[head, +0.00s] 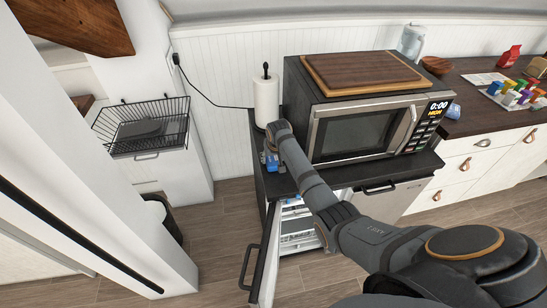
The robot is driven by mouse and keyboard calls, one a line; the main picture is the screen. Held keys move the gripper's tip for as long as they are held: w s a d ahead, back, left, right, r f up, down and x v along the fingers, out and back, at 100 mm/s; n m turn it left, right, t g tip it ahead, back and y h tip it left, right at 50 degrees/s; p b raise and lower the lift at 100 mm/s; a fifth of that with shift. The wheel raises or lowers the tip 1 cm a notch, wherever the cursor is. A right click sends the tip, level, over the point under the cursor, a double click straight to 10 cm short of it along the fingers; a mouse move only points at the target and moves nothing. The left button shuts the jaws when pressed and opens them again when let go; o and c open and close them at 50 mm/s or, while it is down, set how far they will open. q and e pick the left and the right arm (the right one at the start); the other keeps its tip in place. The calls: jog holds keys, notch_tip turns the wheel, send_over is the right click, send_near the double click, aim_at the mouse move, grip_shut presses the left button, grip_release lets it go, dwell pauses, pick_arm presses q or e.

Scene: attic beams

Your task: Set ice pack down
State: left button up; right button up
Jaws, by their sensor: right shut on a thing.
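A small blue ice pack (271,162) is at the end of my right arm, over the left part of the dark cabinet top, left of the microwave. My right gripper (271,152) is shut on it. The wrist and arm cover part of the gripper, and I cannot tell whether the pack touches the surface. The dark cabinet top (277,186) is bare along its front left part. My left gripper is out of view.
The microwave (360,133) stands right of the gripper, with a wooden board (365,72) on it. A paper towel roll (266,102) stands just behind. Below, the fridge door (266,250) hangs open, showing lit shelves (296,222). A wire basket (143,125) is at left.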

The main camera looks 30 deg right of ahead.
jog(key=o, duration=1.3)
jog(key=shift+f, duration=0.1)
